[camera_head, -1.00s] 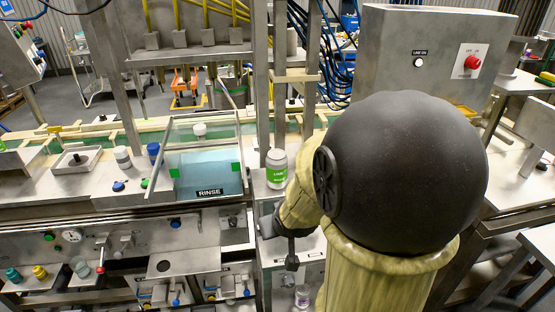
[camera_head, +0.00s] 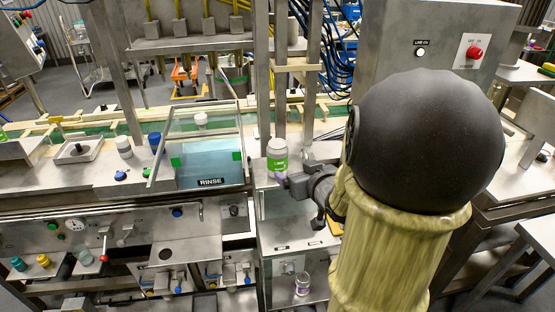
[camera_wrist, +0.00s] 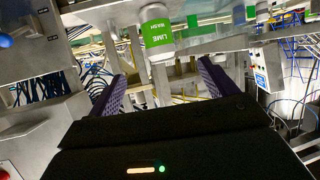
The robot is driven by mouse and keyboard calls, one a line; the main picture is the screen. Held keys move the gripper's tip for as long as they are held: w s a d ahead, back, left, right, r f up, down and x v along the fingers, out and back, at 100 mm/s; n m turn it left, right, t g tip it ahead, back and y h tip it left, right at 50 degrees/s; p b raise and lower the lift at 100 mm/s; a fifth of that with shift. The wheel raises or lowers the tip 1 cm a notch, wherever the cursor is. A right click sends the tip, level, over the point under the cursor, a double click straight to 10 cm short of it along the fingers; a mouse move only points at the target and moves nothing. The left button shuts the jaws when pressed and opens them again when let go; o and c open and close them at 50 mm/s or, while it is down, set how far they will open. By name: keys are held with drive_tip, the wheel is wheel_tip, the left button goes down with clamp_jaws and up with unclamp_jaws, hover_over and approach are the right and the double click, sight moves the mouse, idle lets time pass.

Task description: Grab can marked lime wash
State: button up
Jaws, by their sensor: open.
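The lime wash can (camera_head: 277,160) is white with a green label and stands upright on the steel counter just right of the rinse box. In the wrist view the can (camera_wrist: 158,30) shows its label reading "LIME WASH", ahead of my gripper and roughly centred between the two purple fingers. My gripper (camera_head: 296,183) is at the can's lower right in the head view, its fingers pointing toward it. In the wrist view my gripper (camera_wrist: 160,75) is open, with nothing between the fingers. Whether a finger touches the can I cannot tell.
The clear-lidded rinse box (camera_head: 208,170) stands close on the can's left. Steel uprights (camera_head: 280,70) rise behind the can. Another small can (camera_head: 303,284) stands on a lower shelf. A control box with a red button (camera_head: 440,50) is at the upper right.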

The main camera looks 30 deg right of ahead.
sight(282, 158)
drive_tip(key=shift+p+x, duration=4.95)
drive_tip(key=shift+x, duration=1.1)
drive_tip(key=shift+w+d+p, duration=0.1)
drive_tip(key=shift+w+p, duration=0.3)
drive_tip(key=shift+p, duration=0.15)
drive_tip(key=p+x, duration=0.2)
drive_tip(key=x, duration=0.1)
drive_tip(key=shift+w+d, duration=0.2)
drive_tip(key=shift+w, duration=0.15)
drive_tip(key=shift+w+f+p, duration=0.25)
drive_tip(key=shift+w+p, duration=0.05)
